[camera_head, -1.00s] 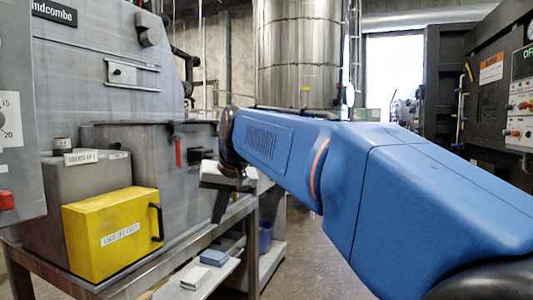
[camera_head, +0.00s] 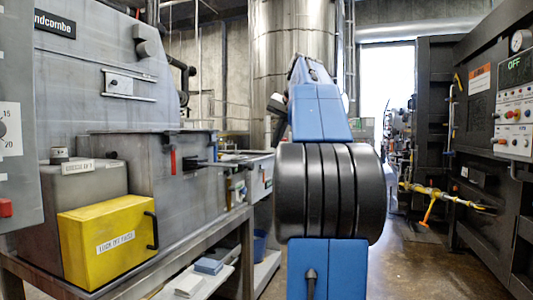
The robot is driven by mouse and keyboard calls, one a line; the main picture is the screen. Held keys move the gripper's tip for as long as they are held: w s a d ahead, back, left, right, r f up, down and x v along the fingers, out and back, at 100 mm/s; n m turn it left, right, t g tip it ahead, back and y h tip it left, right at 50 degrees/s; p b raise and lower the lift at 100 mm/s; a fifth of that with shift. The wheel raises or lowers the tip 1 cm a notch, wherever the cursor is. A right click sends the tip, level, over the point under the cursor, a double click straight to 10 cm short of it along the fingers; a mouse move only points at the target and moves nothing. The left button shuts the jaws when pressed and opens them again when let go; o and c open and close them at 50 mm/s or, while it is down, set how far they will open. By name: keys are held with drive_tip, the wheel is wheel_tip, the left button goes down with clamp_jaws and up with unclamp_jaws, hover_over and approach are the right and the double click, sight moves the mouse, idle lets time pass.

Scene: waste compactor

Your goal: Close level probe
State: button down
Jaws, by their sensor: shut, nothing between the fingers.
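I cannot tell for sure which part is the level probe; no label in view names it. A yellow pipe with an orange lever (camera_head: 428,208) juts from the dark machine on the right, and the lever hangs down at a slant. My gripper (camera_head: 275,128) is small and dark beside the far end of my blue arm, near the middle of the view. It is shut and empty, well to the left of the orange lever and apart from it. Its fingertips are hard to make out.
A yellow box (camera_head: 90,262) and a grey tank (camera_head: 135,185) stand on a metal bench at left. A control panel (camera_head: 514,120) reading OFF is on the dark machine (camera_head: 470,170) at right. The floor between arm and machine looks clear. My arm hides the middle.

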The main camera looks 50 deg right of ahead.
sight(224, 165)
drive_tip(key=w+f, duration=0.8)
drive_tip(key=w, duration=0.1)
drive_tip(key=shift+w, duration=0.1)
idle(0.4)
drive_tip(key=w+a, duration=0.2)
drive_tip(key=w, duration=0.3)
drive_tip(key=w+a, duration=0.2)
drive_tip(key=w, duration=0.4)
drive_tip(key=w+a, duration=0.3)
drive_tip(key=w, duration=0.2)
drive_tip(key=shift+w, duration=0.25)
drive_tip(key=shift+w+r, duration=0.1)
drive_tip(key=shift+w, duration=0.05)
